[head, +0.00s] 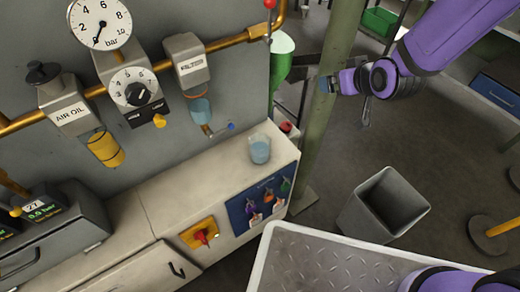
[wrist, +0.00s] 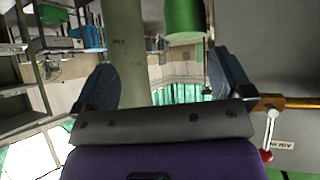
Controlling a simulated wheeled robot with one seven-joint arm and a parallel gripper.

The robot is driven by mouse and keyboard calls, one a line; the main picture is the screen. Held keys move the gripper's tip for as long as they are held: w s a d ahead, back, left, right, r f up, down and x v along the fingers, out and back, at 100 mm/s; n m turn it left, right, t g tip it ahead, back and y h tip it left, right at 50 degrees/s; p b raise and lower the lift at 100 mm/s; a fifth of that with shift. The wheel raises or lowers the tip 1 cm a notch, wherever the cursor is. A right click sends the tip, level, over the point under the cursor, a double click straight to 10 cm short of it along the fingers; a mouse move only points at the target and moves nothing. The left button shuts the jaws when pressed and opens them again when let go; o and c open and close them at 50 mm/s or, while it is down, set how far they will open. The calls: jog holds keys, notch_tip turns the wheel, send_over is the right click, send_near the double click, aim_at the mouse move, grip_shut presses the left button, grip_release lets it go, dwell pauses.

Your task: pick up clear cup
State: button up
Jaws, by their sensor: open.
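The clear cup (head: 260,150) stands upright on the right end of the pale cabinet top (head: 215,158) in the head view. It looks bluish and see-through. My gripper (head: 327,84) is at the upper right, in front of the green post and well above and to the right of the cup. In the wrist view my gripper (wrist: 163,82) has its two dark blue fingers wide apart with nothing between them. I cannot make out the cup in the wrist view.
A gauge (head: 100,22), pipe and filter bowls (head: 200,110) hang on the wall panel left of the cup. A green post (head: 325,110) stands right of the cabinet. A grey bin (head: 385,205) and bare floor lie further right. A metal tray (head: 330,265) is in front.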

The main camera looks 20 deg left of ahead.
jog(key=s+a+f+n+y, duration=0.2)
jog(key=s+a+f, duration=0.2)
jog(key=a+f, duration=0.55)
jog(key=n+y, duration=0.1)
jog(key=y, duration=0.2)
send_near(254, 140)
jog(key=x, duration=0.6)
jog(key=shift+w, duration=0.1)
jog(key=c, duration=1)
